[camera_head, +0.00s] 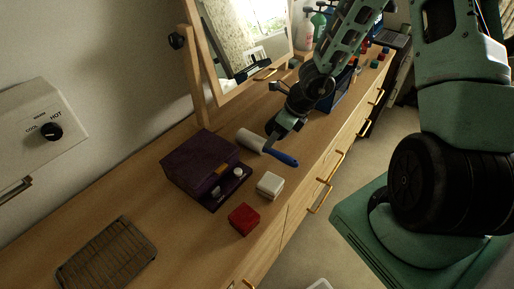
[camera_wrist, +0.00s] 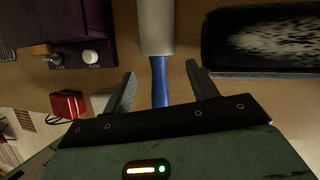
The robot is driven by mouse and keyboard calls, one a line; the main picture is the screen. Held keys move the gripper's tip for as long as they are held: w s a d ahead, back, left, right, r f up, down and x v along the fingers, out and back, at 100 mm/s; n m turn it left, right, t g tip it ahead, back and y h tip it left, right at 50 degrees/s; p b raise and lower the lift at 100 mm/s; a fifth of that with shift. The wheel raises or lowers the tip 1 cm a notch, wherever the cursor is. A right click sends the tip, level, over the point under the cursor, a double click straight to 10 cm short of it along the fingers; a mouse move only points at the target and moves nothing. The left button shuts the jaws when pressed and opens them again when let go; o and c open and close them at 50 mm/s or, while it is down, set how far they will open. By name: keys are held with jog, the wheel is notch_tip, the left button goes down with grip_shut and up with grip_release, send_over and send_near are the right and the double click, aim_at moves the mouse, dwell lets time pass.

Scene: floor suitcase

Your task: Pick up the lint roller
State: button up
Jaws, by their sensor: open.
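The lint roller has a white roll (camera_head: 251,139) and a blue handle (camera_head: 281,156). It lies on the wooden dresser top, beside a purple box. In the wrist view the white roll (camera_wrist: 156,27) is at the top centre and the blue handle (camera_wrist: 159,82) runs down between my fingers. My gripper (camera_head: 274,136) is over the roller near where roll and handle join. In the wrist view my gripper (camera_wrist: 161,70) is open, one finger on each side of the handle, with gaps on both sides. The handle's lower end is hidden behind the gripper body.
The purple box (camera_head: 204,165) stands left of the roller. A white box (camera_head: 270,184) and a red box (camera_head: 243,219) are nearer the front edge. A mirror (camera_head: 240,45) stands behind. A dark object with a pale speckled top (camera_wrist: 262,38) is right of the roll.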

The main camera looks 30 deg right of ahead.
jog(key=b+x, duration=0.3)
jog(key=x, duration=0.2)
jog(key=shift+w+a, duration=0.1)
jog(key=shift+r, duration=0.1)
jog(key=c, duration=0.8)
notch_tip(320, 180, up, 10)
jog(key=p, duration=0.8)
jog(key=shift+p, duration=0.35)
